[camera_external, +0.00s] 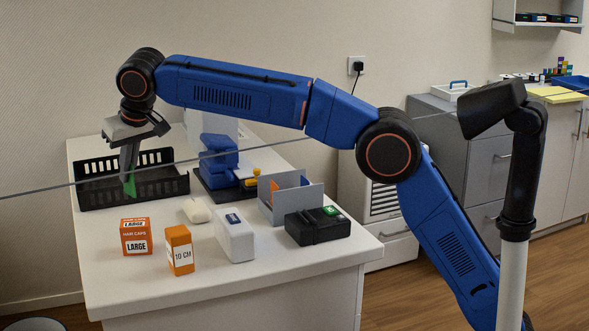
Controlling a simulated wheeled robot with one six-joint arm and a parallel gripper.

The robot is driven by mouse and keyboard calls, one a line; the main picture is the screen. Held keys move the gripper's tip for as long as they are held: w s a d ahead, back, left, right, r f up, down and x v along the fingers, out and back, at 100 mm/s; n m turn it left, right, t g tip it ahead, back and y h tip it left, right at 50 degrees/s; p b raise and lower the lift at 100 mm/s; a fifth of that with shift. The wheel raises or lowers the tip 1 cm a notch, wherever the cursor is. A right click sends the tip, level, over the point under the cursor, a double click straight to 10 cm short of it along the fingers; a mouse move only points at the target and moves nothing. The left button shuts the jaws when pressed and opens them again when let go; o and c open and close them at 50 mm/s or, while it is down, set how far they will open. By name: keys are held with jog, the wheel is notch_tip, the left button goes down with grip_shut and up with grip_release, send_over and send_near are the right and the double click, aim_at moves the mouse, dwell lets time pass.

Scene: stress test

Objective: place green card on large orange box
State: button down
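My gripper (128,172) points down over the black basket at the left of the white table. Its fingers look closed on a green card (130,187), which shows as a narrow green strip at the fingertips. The card hangs in front of the basket, above and behind the large orange box (137,246). That box has white labels reading "LARGE" and stands upright near the table's left front. Nothing lies on its top. The fingers hide part of the card.
An orange box marked "10 CM" (180,258), a white rounded item (196,211) and a white box (235,240) stand to the right. The black basket (172,186) is behind. A black device (318,228), grey dividers (297,200) and a blue device (219,160) fill the right side.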

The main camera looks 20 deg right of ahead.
jog(key=shift+f, duration=3.3)
jog(key=shift+f, duration=0.15)
jog(key=c, duration=2)
grip_release()
jog(key=shift+c, duration=0.2)
jog(key=v, duration=1.2)
jog(key=shift+d, duration=0.1)
